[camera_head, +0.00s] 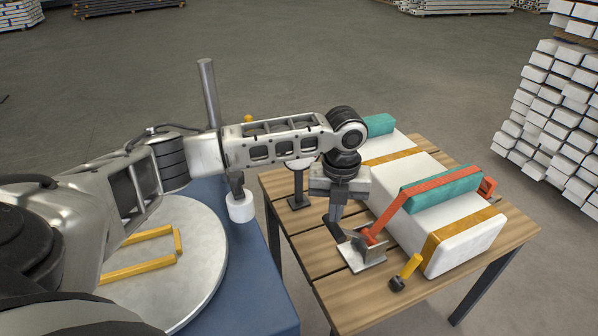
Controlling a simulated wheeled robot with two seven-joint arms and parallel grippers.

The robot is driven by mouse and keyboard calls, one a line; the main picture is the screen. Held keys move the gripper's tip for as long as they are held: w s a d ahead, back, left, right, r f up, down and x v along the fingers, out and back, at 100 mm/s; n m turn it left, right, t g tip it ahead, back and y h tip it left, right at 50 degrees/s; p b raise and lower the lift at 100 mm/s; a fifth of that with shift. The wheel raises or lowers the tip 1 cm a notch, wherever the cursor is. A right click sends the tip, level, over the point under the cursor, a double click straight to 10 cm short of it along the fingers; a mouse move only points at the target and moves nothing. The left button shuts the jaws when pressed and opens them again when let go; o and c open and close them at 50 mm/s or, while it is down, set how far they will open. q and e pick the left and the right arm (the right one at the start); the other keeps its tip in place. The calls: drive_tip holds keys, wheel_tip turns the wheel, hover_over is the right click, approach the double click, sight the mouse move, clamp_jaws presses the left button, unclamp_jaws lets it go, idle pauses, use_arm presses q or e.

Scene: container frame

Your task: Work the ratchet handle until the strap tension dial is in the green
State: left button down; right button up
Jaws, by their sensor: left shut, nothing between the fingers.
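The ratchet (364,251) is a grey metal bracket on a pale plate on the wooden table, at the lower end of an orange-red strap (392,214). The strap runs up over a white block with a teal pad. A short yellow bar with a dark end (407,270), which looks like the ratchet handle, is tilted just right of the ratchet. My left gripper (343,234) points down at the ratchet's left side, shut and empty; I cannot tell whether it touches. A stand with a pale top (299,185), perhaps the dial, is mostly behind my arm; no reading shows. My right gripper is out of view.
The slatted wooden table (341,292) carries the white block (470,244) with yellow bands. Left of it are a blue surface (262,291) and a round grey plate with a yellow frame (177,241). White stacked blocks (560,110) stand at right. Floor behind is open.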

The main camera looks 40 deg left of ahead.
use_arm(q)
wheel_tip(320, 180, down, 8)
drive_tip(key=s+a+b, duration=0.1)
drive_tip(key=shift+s+f+b, duration=0.15)
drive_tip(key=shift+s+b, duration=0.2)
drive_tip(key=shift+b, duration=0.05)
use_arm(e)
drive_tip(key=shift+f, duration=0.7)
use_arm(q)
wheel_tip(320, 180, up, 12)
drive_tip(key=p, duration=0.8)
drive_tip(key=shift+p, duration=0.35)
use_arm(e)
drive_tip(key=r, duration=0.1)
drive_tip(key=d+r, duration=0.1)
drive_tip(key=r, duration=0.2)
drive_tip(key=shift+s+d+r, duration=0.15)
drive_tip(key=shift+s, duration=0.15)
